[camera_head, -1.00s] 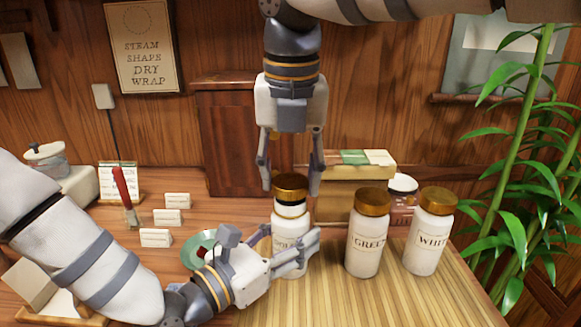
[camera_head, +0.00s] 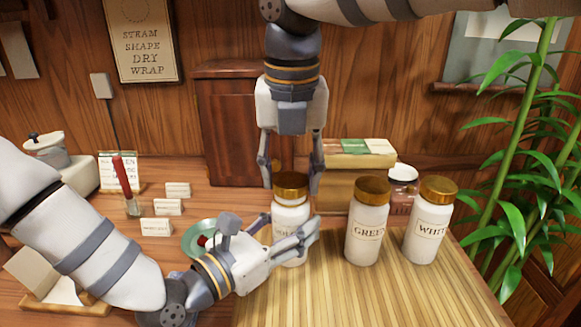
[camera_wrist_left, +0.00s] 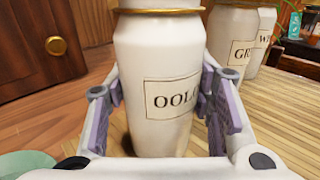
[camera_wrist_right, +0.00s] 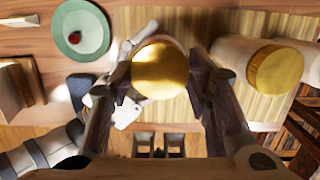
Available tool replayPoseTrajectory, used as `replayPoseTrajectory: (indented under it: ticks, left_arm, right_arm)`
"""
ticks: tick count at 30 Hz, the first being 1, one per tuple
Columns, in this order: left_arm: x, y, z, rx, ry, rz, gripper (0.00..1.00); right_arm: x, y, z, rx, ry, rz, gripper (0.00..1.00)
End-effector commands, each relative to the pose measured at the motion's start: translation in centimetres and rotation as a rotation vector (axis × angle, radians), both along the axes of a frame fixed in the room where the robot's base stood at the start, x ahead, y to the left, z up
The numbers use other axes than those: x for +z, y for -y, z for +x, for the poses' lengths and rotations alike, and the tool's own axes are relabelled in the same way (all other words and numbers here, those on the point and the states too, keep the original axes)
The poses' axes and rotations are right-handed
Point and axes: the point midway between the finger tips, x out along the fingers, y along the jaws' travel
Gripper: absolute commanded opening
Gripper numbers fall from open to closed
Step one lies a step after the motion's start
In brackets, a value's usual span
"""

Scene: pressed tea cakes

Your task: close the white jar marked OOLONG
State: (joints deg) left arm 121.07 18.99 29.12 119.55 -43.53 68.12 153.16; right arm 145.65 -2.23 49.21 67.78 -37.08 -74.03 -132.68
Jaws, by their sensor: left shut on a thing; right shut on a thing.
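The white jar marked OOLONG (camera_head: 291,218) stands upright on the slatted mat; its label is partly hidden by my left gripper (camera_head: 289,232). In the left wrist view, the jar (camera_wrist_left: 160,60) is between my left fingers, which are shut on its body, with "OOL" readable. The gold lid (camera_head: 291,186) sits on the jar top with no clear gap; its lower rim shows in the left wrist view (camera_wrist_left: 165,11). My right gripper (camera_head: 291,190) comes from above, shut on the lid, which also shows in the right wrist view (camera_wrist_right: 160,70).
White jars marked GREEN (camera_head: 367,225) and WHITE (camera_head: 430,225), both gold-lidded, stand to the right on the mat (camera_head: 350,300). A green plate (camera_head: 196,243) with a red item lies left. A box (camera_head: 345,172) is behind. A plant (camera_head: 510,170) stands far right.

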Motion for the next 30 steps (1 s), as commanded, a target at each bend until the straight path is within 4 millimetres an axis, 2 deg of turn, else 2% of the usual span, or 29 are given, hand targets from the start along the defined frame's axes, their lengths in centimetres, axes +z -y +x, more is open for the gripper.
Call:
replayPoseTrajectory:
  ticks: [11, 14, 21, 24, 27, 30]
  left_arm:
    - [0.02, 0.01, 0.01, 0.0, 0.0, 0.0, 0.0]
    - [0.02, 0.0, 0.0, 0.0, 0.0, 0.0, 0.0]
    - [0.02, -0.01, 0.01, 0.0, 0.0, 0.0, 0.0]
    - [0.02, -0.01, 0.01, 0.0, 0.0, 0.0, 0.0]
    - [0.02, 0.0, 0.0, 0.0, 0.0, 0.0, 0.0]
    - [0.01, 0.0, 0.0, 0.0, 0.0, 0.0, 0.0]
  right_arm:
    - [-0.54, -0.04, 0.01, -0.032, 0.001, 0.0, 0.36]
    - [-0.54, -0.13, 0.06, -0.247, 0.004, -0.006, 0.36]
    - [-0.64, -0.35, 0.3, -1.198, 0.008, -0.003, 0.36]
    - [-0.65, -0.33, 0.37, -1.486, 0.004, 0.0, 0.36]
    - [-0.64, -0.33, 0.35, -1.647, 0.003, -0.001, 0.36]
    - [-0.57, -0.29, 0.33, -1.704, 0.004, -0.001, 0.36]
